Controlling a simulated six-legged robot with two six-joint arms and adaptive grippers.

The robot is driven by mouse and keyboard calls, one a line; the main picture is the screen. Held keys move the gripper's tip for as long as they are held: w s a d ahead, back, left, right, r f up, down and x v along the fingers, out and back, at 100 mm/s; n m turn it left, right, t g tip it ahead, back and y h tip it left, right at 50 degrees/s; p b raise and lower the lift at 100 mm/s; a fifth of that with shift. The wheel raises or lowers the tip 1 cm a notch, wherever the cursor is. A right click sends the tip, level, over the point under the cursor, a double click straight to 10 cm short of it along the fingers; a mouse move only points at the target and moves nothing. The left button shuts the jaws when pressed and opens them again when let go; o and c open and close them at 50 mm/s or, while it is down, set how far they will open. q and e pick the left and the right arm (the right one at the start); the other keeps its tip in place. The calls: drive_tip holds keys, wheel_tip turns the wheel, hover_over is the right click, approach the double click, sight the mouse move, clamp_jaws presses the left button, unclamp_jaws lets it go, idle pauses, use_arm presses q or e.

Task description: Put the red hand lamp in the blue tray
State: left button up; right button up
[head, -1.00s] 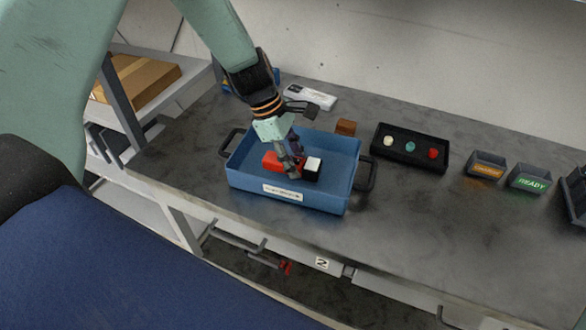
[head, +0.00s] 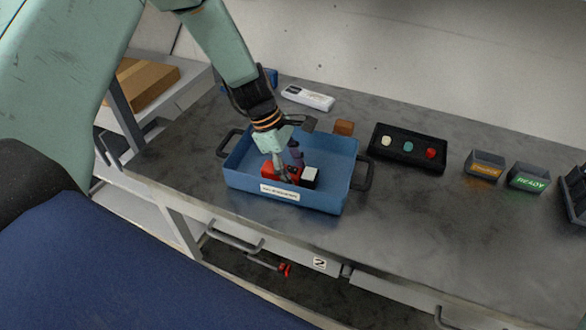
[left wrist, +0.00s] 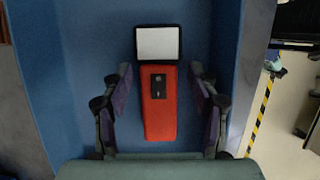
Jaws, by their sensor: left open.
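The red hand lamp (head: 268,172) lies in the blue tray (head: 238,180), with its black-rimmed white head (head: 311,175) towards the right. In the left wrist view the lamp (left wrist: 159,118) lies lengthwise on the floor of the blue tray (left wrist: 100,35), its white lens end (left wrist: 158,43) at the top. My left gripper (head: 288,172) is inside the tray over the lamp. In the left wrist view the left gripper (left wrist: 159,95) is open, its fingers on either side of the red body with gaps showing. My right gripper is not in view.
A black panel (head: 408,149) with three buttons stands right of the tray, near a brown block (head: 344,127). Two small lit signs (head: 485,165) stand further right, one reading READY. A white device (head: 308,97) lies behind. The front bench surface is clear.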

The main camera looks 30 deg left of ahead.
use_arm(q)
drive_tip(key=shift+a, duration=0.15)
drive_tip(key=p+v, duration=0.3)
drive_tip(key=v, duration=0.9)
drive_tip(key=shift+a, duration=0.1)
drive_tip(key=shift+r, duration=0.1)
idle(0.6)
